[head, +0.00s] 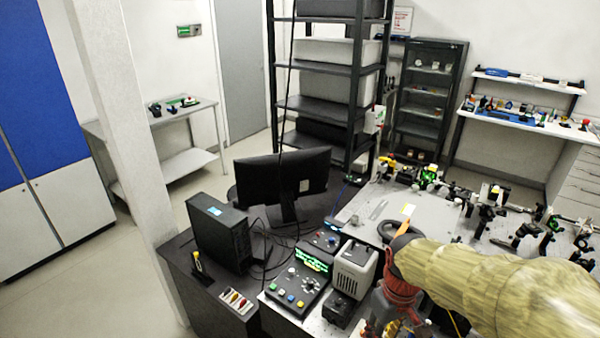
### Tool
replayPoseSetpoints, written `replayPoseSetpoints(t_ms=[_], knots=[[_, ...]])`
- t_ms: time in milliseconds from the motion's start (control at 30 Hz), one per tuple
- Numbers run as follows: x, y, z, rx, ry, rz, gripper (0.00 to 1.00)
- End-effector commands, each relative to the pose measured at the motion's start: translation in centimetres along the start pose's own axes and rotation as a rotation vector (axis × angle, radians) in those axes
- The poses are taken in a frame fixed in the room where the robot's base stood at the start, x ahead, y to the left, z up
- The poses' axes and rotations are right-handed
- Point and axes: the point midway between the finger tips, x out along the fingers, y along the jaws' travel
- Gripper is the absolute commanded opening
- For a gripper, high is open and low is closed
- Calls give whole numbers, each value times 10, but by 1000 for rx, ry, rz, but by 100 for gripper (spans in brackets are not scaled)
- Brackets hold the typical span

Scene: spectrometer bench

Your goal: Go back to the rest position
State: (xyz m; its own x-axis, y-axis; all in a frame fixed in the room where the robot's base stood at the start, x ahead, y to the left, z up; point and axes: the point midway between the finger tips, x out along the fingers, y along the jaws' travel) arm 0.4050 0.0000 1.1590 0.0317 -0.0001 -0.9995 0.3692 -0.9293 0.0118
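My arm, in a pale yellow-brown sleeve, reaches in from the right edge of the head view. It ends over the near bench, at the front edge of the optical table (376,208). My gripper (388,312) seems to hang below a red section at the arm's end, low in the picture. Its fingertips are not clear, and I cannot tell whether it holds anything. No marked rest position shows.
A control box (299,284) with lit green display and a white-grey unit (352,270) stand close left of my gripper. A black computer (219,233) and monitor (283,184) stand farther left. Several optical mounts (487,212) line the table behind my arm. The floor at left is clear.

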Motion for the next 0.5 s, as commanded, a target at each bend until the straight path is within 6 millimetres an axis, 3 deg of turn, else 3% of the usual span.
replayPoseSetpoints(t_ms=[200,400,500], knots=[[-26,-21,54,321,157,35,34],[-39,-35,89,379,316,60,34],[-47,-39,97,376,386,73,34]])
